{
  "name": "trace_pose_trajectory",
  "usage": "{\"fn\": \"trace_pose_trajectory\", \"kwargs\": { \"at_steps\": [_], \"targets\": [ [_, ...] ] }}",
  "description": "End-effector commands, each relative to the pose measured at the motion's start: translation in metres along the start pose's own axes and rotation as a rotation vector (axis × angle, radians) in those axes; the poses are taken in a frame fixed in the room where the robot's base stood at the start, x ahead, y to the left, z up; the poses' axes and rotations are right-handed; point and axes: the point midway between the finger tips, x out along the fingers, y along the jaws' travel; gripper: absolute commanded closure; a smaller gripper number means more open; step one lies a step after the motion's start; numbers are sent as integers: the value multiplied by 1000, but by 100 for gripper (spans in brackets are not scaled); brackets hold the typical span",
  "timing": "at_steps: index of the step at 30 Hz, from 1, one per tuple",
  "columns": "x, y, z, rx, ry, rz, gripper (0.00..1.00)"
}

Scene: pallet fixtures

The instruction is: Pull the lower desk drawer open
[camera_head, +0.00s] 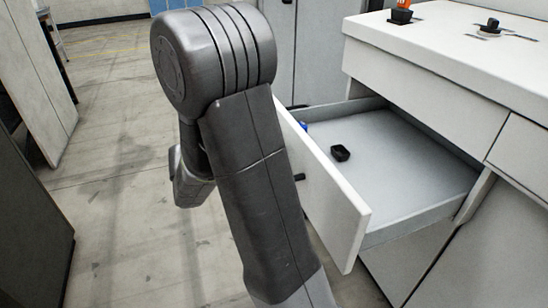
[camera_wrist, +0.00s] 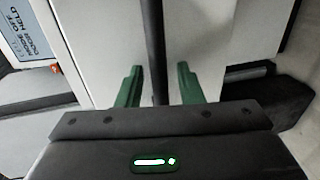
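A white desk drawer (camera_head: 405,165) stands pulled out below a closed upper front panel (camera_head: 420,85) of the desk. Its white front (camera_head: 335,200) faces left, and small dark handle parts (camera_head: 299,177) show at its outer side. My arm hides most of the handle and all of my gripper in the head view. In the wrist view the green fingers of my gripper (camera_wrist: 158,88) are apart, one on each side of a long dark bar (camera_wrist: 154,45), seemingly the handle. Gaps show between the bar and both fingers.
A small black box (camera_head: 340,152) and a partly hidden blue item (camera_head: 304,127) lie in the drawer. Orange and black items (camera_head: 401,12) stand on the desktop (camera_head: 450,45). The concrete floor (camera_head: 115,190) to the left is clear. A label plate (camera_wrist: 30,30) shows in the wrist view.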

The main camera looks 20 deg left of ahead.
Motion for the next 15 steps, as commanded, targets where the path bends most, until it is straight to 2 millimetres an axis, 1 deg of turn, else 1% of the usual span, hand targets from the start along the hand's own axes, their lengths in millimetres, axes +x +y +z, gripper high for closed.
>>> {"fn": "trace_pose_trajectory", "kwargs": {
  "at_steps": [5, 15],
  "targets": [
    [-24, 1, -1, 0, 6, 0, 66],
    [-97, 2, -1, 0, 5, 0, 66]
  ]
}}
